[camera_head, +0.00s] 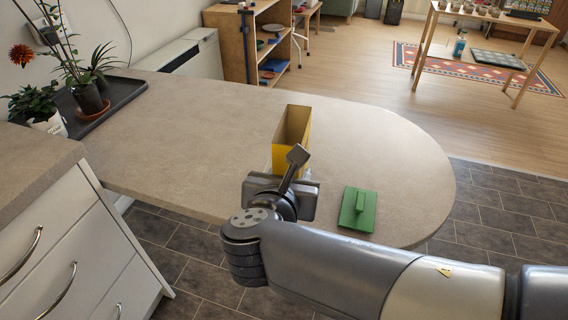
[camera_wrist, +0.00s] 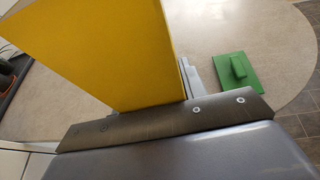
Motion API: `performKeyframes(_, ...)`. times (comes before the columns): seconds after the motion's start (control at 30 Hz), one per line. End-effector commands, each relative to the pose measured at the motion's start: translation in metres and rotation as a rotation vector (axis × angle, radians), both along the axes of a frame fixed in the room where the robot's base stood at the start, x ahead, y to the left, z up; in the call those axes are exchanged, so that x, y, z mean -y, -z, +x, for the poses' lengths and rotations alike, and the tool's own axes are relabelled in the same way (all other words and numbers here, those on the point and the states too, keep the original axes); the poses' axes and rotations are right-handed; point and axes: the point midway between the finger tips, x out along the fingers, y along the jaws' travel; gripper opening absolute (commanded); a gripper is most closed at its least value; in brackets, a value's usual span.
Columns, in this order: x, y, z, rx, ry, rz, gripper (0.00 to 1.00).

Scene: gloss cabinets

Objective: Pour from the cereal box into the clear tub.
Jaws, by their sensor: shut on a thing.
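The yellow cereal box (camera_head: 292,130) stands roughly upright over the counter in the head view, its open top facing up and its inside brown. Its yellow side (camera_wrist: 110,45) fills the upper left of the wrist view. My gripper (camera_head: 285,172) is shut on the box near its lower part; the wrist hides the fingers and the box's bottom in the head view. I cannot tell whether the box touches the counter. I cannot make out the clear tub; pale edges beside the box's base are too small to identify.
A green flat block with a raised handle (camera_head: 358,209) lies on the counter right of my wrist. The rounded counter (camera_head: 400,165) is otherwise clear around the box. Potted plants on a dark tray (camera_head: 120,100) stand at the far left. White drawers (camera_head: 75,255) are at lower left.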

Motion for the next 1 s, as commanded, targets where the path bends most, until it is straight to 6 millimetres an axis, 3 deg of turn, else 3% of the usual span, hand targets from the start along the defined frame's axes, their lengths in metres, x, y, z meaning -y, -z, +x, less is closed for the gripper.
performKeyframes(0.23,0.0,-0.004,0.0,-0.001,0.0,-0.001,0.16)
performKeyframes(0.57,0.0,-0.031,0.0,-0.003,0.0,-0.002,0.16)
performKeyframes(1.0,-0.003,-0.029,0.007,-0.001,0.004,-0.001,0.16)
